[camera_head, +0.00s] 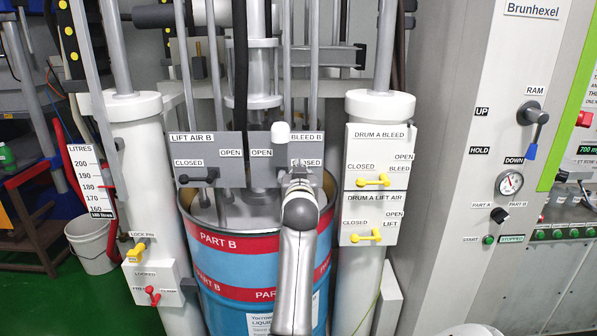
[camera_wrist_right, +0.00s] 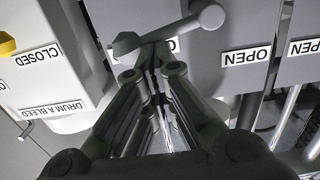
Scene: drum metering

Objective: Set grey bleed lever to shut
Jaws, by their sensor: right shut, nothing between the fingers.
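The grey bleed lever (camera_wrist_right: 172,29) shows in the right wrist view as a bar with a round knob. Its knob end points towards the OPEN label (camera_wrist_right: 246,57) on the grey BLEED B panel (camera_head: 257,174). My right gripper (camera_head: 298,172) is in front of this panel, near the CLOSED label (camera_head: 307,162). It hides most of the lever there in the head view. In the right wrist view the gripper's fingertips (camera_wrist_right: 152,74) are shut and empty, close beside the lever's other end. I cannot tell if they touch it. My left gripper is not in view.
The LIFT AIR B panel (camera_head: 208,146) with a black lever (camera_head: 198,176) adjoins on the left. The white post (camera_head: 379,104) on the right carries two yellow levers (camera_head: 372,181). A blue and red drum (camera_head: 215,270) stands below. A grey cabinet (camera_head: 450,190) is farther right.

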